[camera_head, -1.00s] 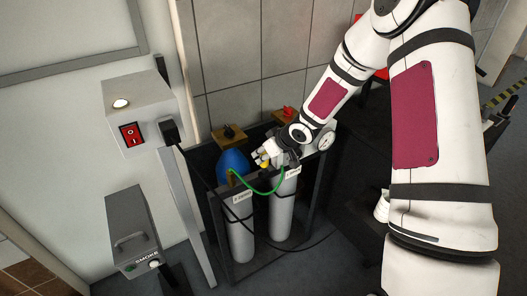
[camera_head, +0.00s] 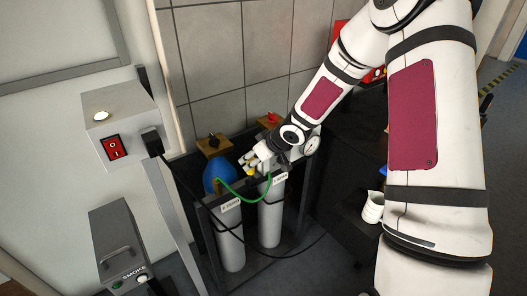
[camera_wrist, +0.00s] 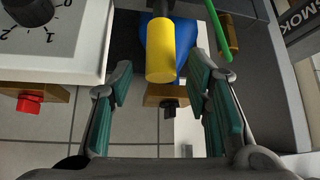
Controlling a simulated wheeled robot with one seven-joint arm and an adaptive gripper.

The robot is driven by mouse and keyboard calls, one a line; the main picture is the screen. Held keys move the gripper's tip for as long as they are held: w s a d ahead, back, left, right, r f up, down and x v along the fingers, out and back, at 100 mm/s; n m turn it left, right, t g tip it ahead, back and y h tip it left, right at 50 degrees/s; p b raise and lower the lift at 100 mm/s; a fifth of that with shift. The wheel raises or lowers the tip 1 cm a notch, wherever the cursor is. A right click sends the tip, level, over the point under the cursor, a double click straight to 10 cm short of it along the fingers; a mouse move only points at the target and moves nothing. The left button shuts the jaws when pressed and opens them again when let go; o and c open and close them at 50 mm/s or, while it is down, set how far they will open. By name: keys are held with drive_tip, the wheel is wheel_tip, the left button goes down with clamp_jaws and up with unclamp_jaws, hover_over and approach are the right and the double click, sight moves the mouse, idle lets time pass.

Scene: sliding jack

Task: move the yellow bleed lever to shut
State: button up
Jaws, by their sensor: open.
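The yellow bleed lever (camera_wrist: 161,52) shows in the wrist view as a short yellow cylinder at the top middle, its end pointing towards me. My gripper (camera_wrist: 160,92) is open, with one green-padded finger on each side of the lever's line; the lever's end lies between or just beyond the fingertips, and I cannot tell if either touches it. In the head view my gripper (camera_head: 254,163) is at the top of the gas cylinders, with a small bit of the yellow lever (camera_head: 250,172) beside it. A blue rounded object (camera_wrist: 187,45) lies behind the lever.
A green hose (camera_head: 240,197) loops between the two grey cylinders (camera_head: 270,215). A dial panel (camera_wrist: 70,35) stands close left in the wrist view. A red knob (camera_wrist: 29,103) and a black knob (camera_wrist: 169,105) sit on wooden blocks. The smoke box (camera_head: 118,245) is front left.

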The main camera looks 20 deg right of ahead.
drive_tip(key=v, duration=0.9)
idle(0.7)
drive_tip(key=s+d+r+m+g+h, duration=0.35)
drive_tip(key=s+r+h, duration=0.45)
drive_tip(key=s+r, duration=0.55)
drive_tip(key=s+a+r+m+y, duration=0.1)
drive_tip(key=s+a, duration=0.3)
drive_tip(key=s, duration=0.5)
drive_tip(key=s+a+r+y, duration=0.3)
drive_tip(key=s, duration=0.6)
drive_tip(key=shift+a+m+t, duration=0.35)
idle(0.3)
